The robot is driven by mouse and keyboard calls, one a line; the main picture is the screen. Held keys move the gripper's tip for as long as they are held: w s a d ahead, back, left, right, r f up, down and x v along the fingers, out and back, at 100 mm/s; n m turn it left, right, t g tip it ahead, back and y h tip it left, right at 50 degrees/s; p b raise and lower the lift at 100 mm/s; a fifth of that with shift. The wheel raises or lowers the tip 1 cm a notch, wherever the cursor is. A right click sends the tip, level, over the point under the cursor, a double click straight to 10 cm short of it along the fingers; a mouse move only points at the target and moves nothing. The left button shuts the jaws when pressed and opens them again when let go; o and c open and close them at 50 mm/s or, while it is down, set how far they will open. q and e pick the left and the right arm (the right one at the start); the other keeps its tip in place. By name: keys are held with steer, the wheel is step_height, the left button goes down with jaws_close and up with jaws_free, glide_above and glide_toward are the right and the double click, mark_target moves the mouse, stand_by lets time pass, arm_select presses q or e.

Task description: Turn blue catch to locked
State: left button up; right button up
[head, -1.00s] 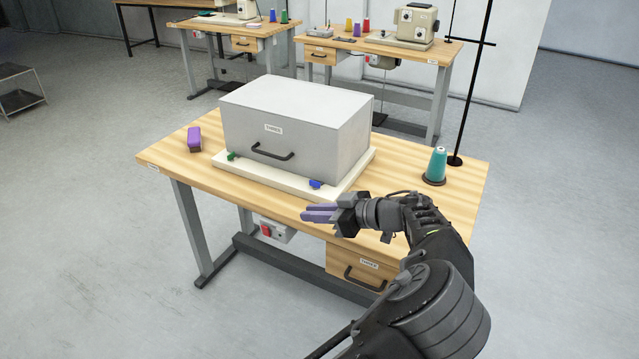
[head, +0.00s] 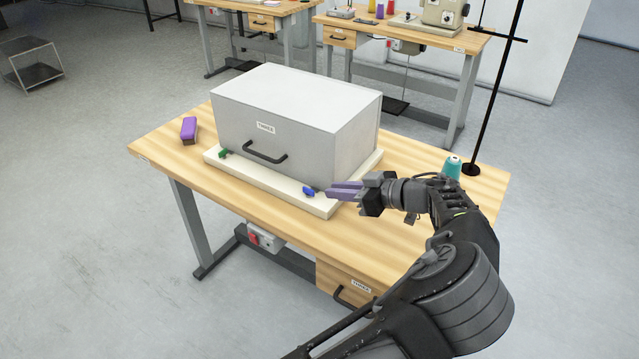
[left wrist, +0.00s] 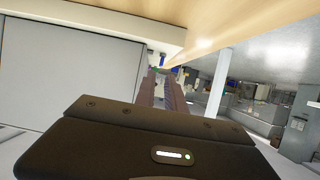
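The blue catch (head: 308,192) sits on the front right part of the cream base plate (head: 262,181), below the grey box (head: 285,120). My left gripper (head: 328,191) is just right of it in the head view, its two purple fingers pointing at the catch. The fingers look narrowly parted, with nothing seen between them. In the left wrist view the fingers (left wrist: 162,88) reach forward, and a small blue patch (left wrist: 175,68) shows near the tips. I cannot tell whether they touch the catch. My right gripper is not in view.
A green catch (head: 223,153) is at the base plate's left end. The box has a black handle (head: 266,153) in front. A purple block (head: 189,129) lies at the table's left, and a teal thread cone (head: 452,167) stands behind my arm. The front left tabletop is clear.

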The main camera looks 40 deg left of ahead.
mark_target(313, 191)
arm_select(q)
steer(key=shift+s, duration=0.1)
steer(key=x, duration=0.8)
steer(key=shift+p, duration=0.35)
steer(key=shift+d, duration=0.1)
steer(key=shift+c, duration=0.5)
jaws_close()
steer(key=shift+r, duration=0.1)
